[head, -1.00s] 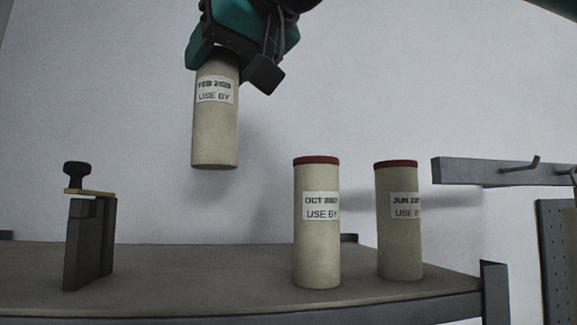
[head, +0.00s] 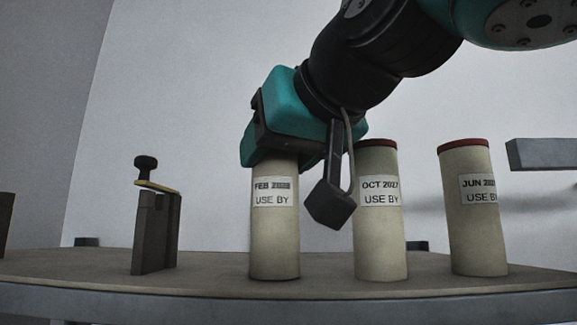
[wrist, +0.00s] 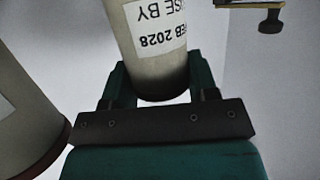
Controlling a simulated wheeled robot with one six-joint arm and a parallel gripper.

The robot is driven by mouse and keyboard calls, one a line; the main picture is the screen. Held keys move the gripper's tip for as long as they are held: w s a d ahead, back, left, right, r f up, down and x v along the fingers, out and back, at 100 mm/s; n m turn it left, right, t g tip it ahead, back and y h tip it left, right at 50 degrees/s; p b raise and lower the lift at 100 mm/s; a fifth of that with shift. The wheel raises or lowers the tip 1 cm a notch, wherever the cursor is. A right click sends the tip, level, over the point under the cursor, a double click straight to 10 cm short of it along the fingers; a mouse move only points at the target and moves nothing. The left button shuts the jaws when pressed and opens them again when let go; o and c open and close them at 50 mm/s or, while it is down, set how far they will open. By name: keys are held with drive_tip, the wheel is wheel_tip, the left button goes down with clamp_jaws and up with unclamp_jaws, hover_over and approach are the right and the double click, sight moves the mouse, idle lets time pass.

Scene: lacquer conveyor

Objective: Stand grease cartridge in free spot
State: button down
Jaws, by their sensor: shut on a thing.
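My gripper (head: 274,150) is shut on the top of a cream grease cartridge (head: 274,235) labelled "FEB 2028 USE BY". The cartridge is upright, and its base appears at the shelf surface; I cannot tell whether it bears its weight there. In the wrist view, the fingers (wrist: 160,85) close around the cartridge (wrist: 155,45), whose label appears upside down. A red-topped cartridge (head: 382,235) labelled "OCT 2027" stands just right of it with a narrow gap. Another red-topped cartridge (head: 477,230), with a "JUN" label, stands farther right.
The shelf (head: 210,272) carries a dark clamp-like stop (head: 155,230) with a black knob, left of the held cartridge. Bare surface lies between them. A grey bar (head: 545,154) juts in at the right. A dark post shows at the far left.

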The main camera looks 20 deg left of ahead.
drive_tip(key=shift+f, duration=0.1)
drive_tip(key=shift+c, duration=2)
unclamp_jaws()
drive_tip(key=shift+r, duration=0.35)
drive_tip(key=b+v, duration=0.2)
drive_tip(key=v, duration=1)
drive_tip(key=shift+f+b, duration=0.15)
drive_tip(key=shift+b, duration=0.15)
drive_tip(key=shift+d, duration=0.1)
